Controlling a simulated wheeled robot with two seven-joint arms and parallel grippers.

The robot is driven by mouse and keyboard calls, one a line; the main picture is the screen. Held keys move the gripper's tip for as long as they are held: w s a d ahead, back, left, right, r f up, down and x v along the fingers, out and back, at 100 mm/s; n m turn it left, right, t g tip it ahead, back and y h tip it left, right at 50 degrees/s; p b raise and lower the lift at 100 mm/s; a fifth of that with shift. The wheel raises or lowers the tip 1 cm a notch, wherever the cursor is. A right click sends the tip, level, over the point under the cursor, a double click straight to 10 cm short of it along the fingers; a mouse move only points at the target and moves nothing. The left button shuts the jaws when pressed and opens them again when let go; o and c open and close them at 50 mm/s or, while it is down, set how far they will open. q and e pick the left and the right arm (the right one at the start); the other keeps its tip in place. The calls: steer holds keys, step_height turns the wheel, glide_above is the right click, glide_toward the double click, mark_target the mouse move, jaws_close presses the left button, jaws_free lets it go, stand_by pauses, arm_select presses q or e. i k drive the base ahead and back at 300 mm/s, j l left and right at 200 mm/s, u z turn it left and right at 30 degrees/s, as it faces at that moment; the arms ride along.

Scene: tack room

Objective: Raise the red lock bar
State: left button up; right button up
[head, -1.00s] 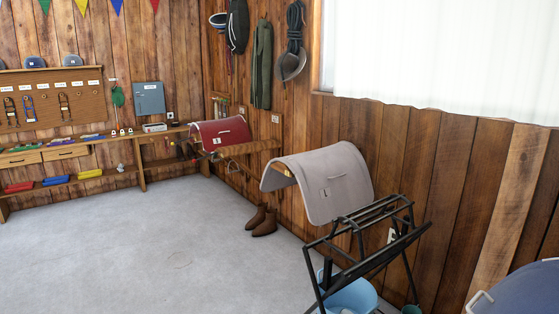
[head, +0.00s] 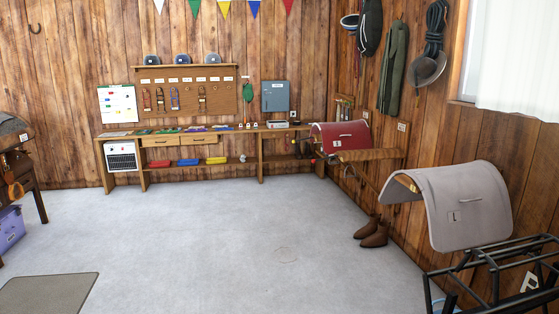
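I cannot make out a red lock bar in the head view. A red saddle pad (head: 340,136) marked with a small white label hangs over a wall rack at the right. A grey saddle pad (head: 470,205) hangs nearer, over another rack. A black metal folding stand (head: 490,272) is at the lower right, cut off by the picture's edge. Neither of my grippers shows.
A long wooden bench (head: 220,134) with drawers and colored trays runs along the back wall. A grey wall box (head: 275,96) hangs above it. Brown boots (head: 374,236) stand by the right wall. The grey floor (head: 210,235) is mostly clear, with a mat (head: 45,294) at lower left.

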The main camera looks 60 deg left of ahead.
mark_target(313, 161)
steer(key=i+j+u, duration=0.25)
steer(key=j+u, duration=0.2)
steer(key=i+j+u, duration=0.55)
steer(key=i+j, duration=0.2)
steer(key=i+j+u, duration=0.15)
steer(key=i+j, duration=0.2)
steer(key=i+j+u, duration=0.1)
steer(key=i+j, duration=0.15)
steer(key=i, duration=0.3)
steer(key=i+j, duration=0.25)
steer(key=i, duration=0.25)
steer(key=i+j, duration=0.25)
steer(key=i, duration=0.25)
